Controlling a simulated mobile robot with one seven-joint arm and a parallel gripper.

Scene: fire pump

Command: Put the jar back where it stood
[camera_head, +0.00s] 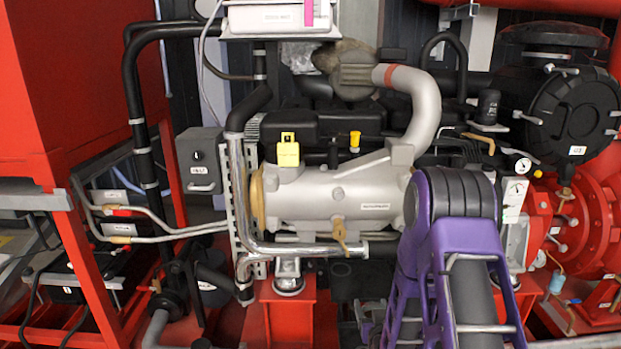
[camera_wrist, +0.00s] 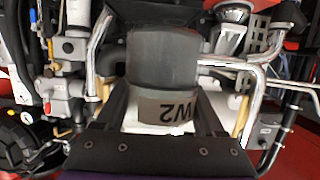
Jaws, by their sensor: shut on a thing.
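In the head view my purple arm reaches in at the lower right, and neither the gripper nor the held jar can be made out there. I cannot tell which spot the jar came from.
A silver cylinder (camera_head: 330,197) with chrome pipes lies across the middle. A small black canister (camera_head: 488,106) stands on a ledge at the right. A grey box (camera_head: 199,161) is at the left, by a red frame (camera_head: 80,245). Red pipework (camera_head: 585,225) and gauges crowd the right.

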